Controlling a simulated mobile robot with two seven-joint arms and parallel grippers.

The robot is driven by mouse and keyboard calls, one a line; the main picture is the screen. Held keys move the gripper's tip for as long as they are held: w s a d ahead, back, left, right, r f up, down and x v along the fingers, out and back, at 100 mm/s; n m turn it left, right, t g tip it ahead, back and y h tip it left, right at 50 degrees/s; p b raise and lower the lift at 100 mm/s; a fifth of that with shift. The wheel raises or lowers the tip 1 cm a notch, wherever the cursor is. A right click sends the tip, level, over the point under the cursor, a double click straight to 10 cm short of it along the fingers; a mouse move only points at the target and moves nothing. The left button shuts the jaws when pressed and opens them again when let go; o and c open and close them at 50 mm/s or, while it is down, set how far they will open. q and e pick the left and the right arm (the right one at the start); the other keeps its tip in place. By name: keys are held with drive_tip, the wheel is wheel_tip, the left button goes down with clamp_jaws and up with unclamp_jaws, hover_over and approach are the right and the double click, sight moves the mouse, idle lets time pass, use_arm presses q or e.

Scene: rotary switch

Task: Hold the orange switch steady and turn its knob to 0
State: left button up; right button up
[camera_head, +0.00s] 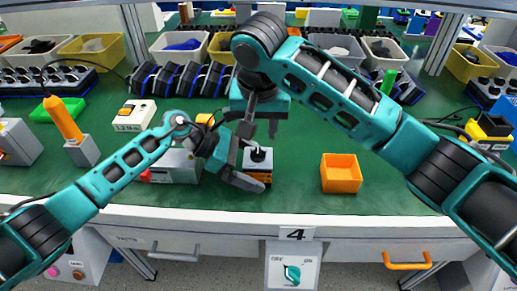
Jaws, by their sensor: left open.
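The orange switch (262,167) stands on the green bench top near the front edge, with a pale top and a dark knob (257,154). The knob's pointer and markings are too small to read. My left gripper (252,172) is open and low at the switch; one finger lies across its front left and hides part of its body. Whether the fingers touch the switch I cannot tell. My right gripper (262,133) points down above and slightly behind the knob, its two fingers apart and empty.
An empty orange bin (341,173) stands right of the switch. A grey metal box (176,166) is at the left, behind my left arm. Bins and dark devices line the rear. The bench between switch and bin is clear.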

use_arm(q)
drive_tip(key=v, duration=1.2)
